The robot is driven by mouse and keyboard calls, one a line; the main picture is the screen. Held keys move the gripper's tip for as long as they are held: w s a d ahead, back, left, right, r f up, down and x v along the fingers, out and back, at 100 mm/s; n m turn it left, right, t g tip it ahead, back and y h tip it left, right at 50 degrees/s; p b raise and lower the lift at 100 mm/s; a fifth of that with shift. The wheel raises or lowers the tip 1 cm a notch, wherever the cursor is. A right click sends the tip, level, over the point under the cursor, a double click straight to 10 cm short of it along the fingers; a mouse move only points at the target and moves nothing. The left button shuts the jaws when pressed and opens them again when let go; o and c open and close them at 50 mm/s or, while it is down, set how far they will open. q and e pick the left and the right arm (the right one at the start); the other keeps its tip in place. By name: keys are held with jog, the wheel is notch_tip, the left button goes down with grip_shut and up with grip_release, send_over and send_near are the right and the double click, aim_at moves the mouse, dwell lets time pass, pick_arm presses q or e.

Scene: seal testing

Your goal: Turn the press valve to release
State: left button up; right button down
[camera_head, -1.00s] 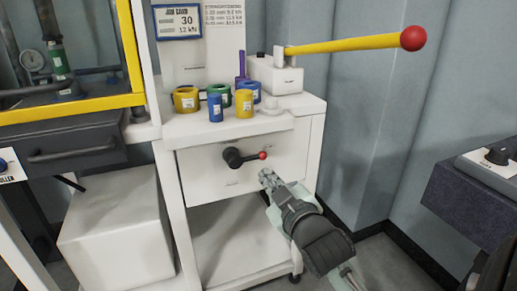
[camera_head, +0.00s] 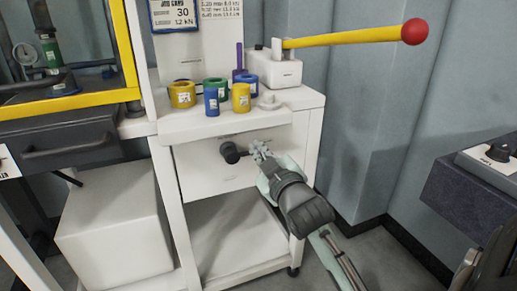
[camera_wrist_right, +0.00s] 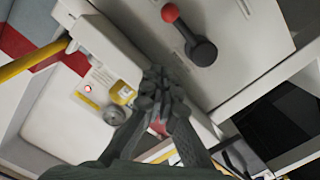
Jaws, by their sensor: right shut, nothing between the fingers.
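The press valve (camera_head: 229,152) is a black hub with a short lever on the white front panel of a cart. In the head view my right gripper (camera_head: 260,150) is just right of the hub and hides the lever's red end. The wrist view shows the valve's hub (camera_wrist_right: 203,52), its lever and its red knob (camera_wrist_right: 170,13). There my right gripper (camera_wrist_right: 155,76) is shut and empty, and its fingertips are apart from the knob. My left gripper is not in view.
Blue, green and yellow cylinders, such as a yellow one (camera_head: 241,98), stand on the cart top (camera_head: 200,124). A white block with a yellow lever (camera_head: 345,43) is at its back right. A yellow-framed press (camera_head: 70,103) stands left. A dark bench (camera_head: 458,205) is at the right.

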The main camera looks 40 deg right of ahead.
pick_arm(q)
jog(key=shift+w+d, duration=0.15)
pick_arm(e)
jog(key=w+d+f, duration=0.3)
jog(key=w, duration=0.2)
jog(key=shift+d+f, duration=0.3)
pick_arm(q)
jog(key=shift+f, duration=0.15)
